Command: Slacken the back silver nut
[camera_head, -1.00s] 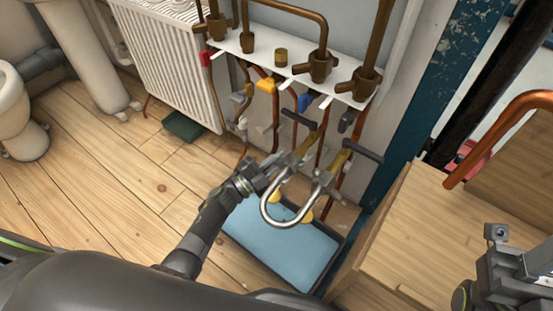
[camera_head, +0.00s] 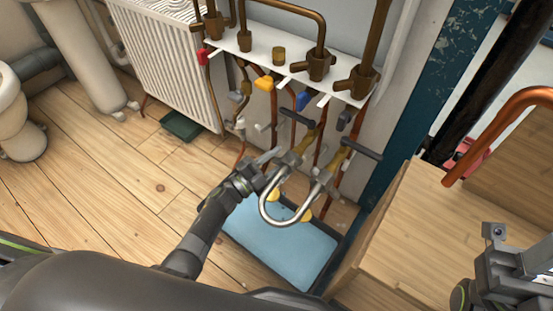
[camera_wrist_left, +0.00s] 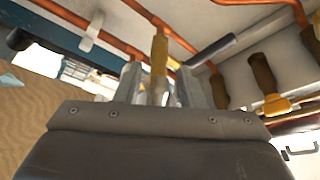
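A bent silver pipe (camera_head: 270,213) hangs below two brass valves, with a silver nut at each upper end. The back silver nut (camera_head: 291,161) is under the left valve; the other silver nut (camera_head: 325,181) is nearer the right. My left gripper (camera_head: 274,165) is at the back nut, with a pale finger on its far side. In the left wrist view, its two spread fingers (camera_wrist_left: 160,88) straddle the shiny fitting below a brass valve (camera_wrist_left: 159,50). The gripper body hides the lower part. Part of my right gripper (camera_head: 515,270) shows at lower right; its fingertips are unclear.
A blue tray (camera_head: 280,250) lies on the floor below the pipe. A wooden cabinet (camera_head: 405,235) stands close on the right. Copper pipes and valve handles (camera_head: 360,149) crowd the space above the nuts. The wooden floor at left is open.

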